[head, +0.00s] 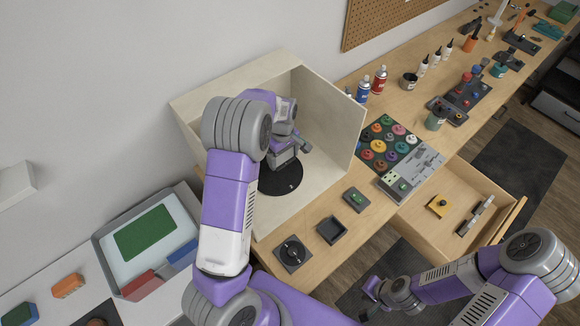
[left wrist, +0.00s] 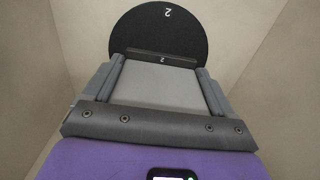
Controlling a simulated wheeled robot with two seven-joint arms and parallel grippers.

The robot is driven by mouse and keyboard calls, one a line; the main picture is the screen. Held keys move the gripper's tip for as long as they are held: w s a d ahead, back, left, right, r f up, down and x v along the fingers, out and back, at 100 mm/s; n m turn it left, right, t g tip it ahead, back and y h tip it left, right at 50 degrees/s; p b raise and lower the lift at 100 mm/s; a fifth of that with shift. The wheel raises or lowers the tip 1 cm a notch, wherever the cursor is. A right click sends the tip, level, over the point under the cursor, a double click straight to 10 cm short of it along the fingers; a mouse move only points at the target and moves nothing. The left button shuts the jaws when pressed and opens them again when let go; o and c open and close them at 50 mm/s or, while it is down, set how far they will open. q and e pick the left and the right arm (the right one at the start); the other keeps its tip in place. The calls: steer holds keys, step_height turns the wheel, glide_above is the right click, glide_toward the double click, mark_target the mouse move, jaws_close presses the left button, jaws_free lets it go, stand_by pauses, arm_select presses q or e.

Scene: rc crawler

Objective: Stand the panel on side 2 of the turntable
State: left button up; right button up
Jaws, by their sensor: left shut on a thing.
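The black round turntable (head: 285,180) lies on the floor of an open cream booth (head: 330,120); the left wrist view shows it (left wrist: 140,30) with a white 2 near its far rim. My left gripper (head: 284,160) reaches into the booth over the turntable. In the left wrist view it (left wrist: 158,85) is shut on the flat grey panel (left wrist: 155,82). A dark strip marked 2 (left wrist: 185,61) shows at the panel's far edge, over the disc. I cannot tell whether the panel touches the turntable. My right gripper (head: 374,293) hangs low, away from the booth; its jaws are unclear.
The booth walls stand close around my left arm. A rotary knob box (head: 292,253), a dark square tray (head: 332,230) and a green-button box (head: 356,199) lie before the booth. An open drawer (head: 462,185) juts out at right. Spray cans (head: 379,79) stand beside the booth.

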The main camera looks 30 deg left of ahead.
mark_target(283, 164)
arm_select(q)
steer(key=f, duration=0.4)
steer(key=shift+s+f, duration=0.25)
steer(key=shift+s, duration=0.05)
steer(key=shift+s+f, duration=0.15)
steer(key=shift+f, duration=0.15)
steer(key=f, duration=0.4)
steer(key=shift+w+f, duration=0.1)
steer(key=shift+w, duration=0.1)
arm_select(e)
steer(key=shift+s+r, duration=0.2)
steer(key=shift+r, duration=0.1)
steer(key=shift+f, duration=0.1)
arm_select(q)
steer(key=o, duration=0.6)
steer(key=shift+f, duration=0.15)
steer(key=o, duration=0.3)
